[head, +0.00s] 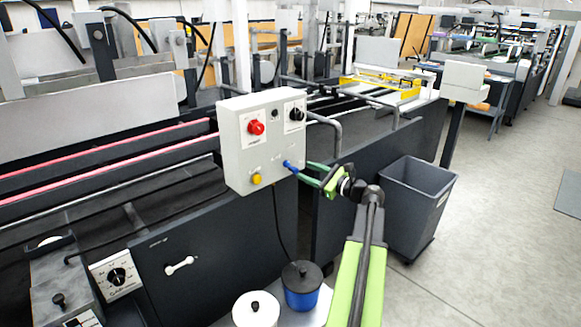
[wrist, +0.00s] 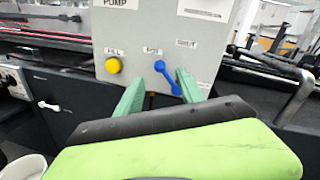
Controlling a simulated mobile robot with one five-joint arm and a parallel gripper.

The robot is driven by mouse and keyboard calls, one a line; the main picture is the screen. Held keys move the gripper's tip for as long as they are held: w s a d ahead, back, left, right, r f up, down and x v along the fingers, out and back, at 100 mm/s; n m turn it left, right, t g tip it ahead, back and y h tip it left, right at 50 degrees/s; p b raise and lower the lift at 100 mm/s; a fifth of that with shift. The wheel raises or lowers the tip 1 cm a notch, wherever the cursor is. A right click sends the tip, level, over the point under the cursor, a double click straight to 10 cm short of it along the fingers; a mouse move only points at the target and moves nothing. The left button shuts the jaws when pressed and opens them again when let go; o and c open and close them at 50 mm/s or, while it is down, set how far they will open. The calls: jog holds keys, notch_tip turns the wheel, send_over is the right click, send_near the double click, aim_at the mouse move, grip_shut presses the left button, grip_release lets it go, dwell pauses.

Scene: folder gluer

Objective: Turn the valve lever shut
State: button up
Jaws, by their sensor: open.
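The valve lever is a small blue handle (head: 289,166) low on the front of the grey control box. In the wrist view the lever (wrist: 167,77) slants from its round hub down to the right, below a row of small labels, one of which seems to read SHUT at the right. My gripper (head: 307,173) is at the box's lower right, close to the lever. In the wrist view its two green fingers (wrist: 160,88) are apart, one on each side of the lever. Whether they touch it I cannot tell.
The control box (head: 236,148) also carries a red knob (head: 256,127), a black knob (head: 296,114) and a yellow button (head: 256,179). A blue pot (head: 302,292) and a white pot (head: 256,312) stand below. A grey bin (head: 415,205) stands right, with open floor beyond.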

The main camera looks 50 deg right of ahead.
aim_at(289, 164)
jog(key=w, duration=0.8)
jog(key=shift+a, duration=0.35)
jog(key=shift+c, duration=0.5)
grip_shut()
jog(key=shift+s, duration=0.1)
